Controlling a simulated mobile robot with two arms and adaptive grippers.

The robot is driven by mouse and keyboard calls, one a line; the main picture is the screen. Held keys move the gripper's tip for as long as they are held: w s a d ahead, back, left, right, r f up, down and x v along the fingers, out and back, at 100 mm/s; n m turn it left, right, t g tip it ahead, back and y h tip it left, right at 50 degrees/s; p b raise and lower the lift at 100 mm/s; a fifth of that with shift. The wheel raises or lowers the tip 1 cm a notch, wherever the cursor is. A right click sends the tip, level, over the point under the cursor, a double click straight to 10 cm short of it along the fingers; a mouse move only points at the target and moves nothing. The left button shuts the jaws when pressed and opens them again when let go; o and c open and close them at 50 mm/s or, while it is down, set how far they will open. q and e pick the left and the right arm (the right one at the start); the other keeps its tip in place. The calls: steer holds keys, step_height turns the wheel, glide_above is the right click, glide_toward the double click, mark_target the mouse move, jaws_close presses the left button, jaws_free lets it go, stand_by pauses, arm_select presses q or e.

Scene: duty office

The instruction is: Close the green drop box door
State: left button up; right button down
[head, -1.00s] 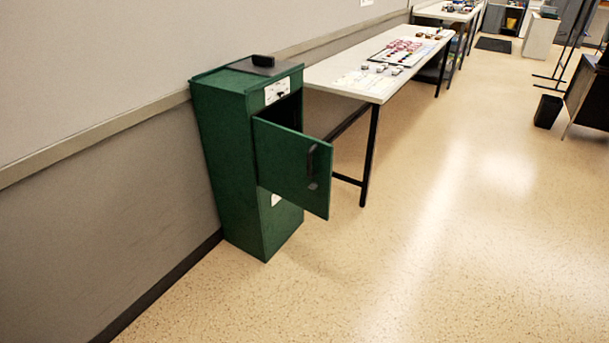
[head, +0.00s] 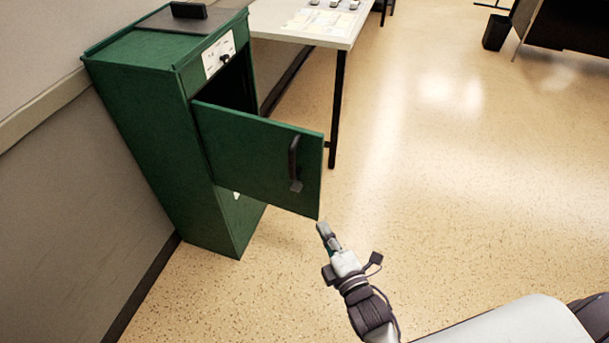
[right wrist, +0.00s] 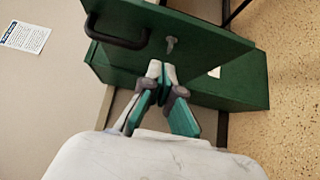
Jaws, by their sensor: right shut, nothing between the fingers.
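The green drop box (head: 150,130) stands against the wall at the left in the head view. Its green door (head: 255,155) is swung open, with a black handle (head: 294,165) near the free edge. The dark inside shows above the door. My right gripper (head: 322,230) is shut and empty, just below and right of the door's lower free corner. In the right wrist view, the shut fingertips (right wrist: 161,68) point toward the green door (right wrist: 190,50), with the handle (right wrist: 115,38) to their upper left. Whether they touch the door cannot be told. My left gripper is not in view.
A white table (head: 315,28) with papers stands behind the box, its dark leg (head: 337,110) beyond the door. The wall (head: 50,190) is close on the left. The speckled floor (head: 450,200) to the right is clear.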

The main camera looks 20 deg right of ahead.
glide_toward(310, 179)
steer(key=a, duration=0.3)
steer(key=w, duration=0.2)
steer(key=w+d, duration=0.1)
steer(key=w, duration=0.2)
steer(key=shift+w+d, duration=0.3)
steer(key=shift+d, duration=0.1)
steer(key=shift+w+d, duration=0.25)
steer(key=shift+w, duration=0.05)
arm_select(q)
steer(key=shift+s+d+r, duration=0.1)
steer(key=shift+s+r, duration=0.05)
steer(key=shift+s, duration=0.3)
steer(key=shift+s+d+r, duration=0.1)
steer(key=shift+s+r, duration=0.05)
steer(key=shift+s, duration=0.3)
arm_select(e)
steer(key=shift+d, duration=0.1)
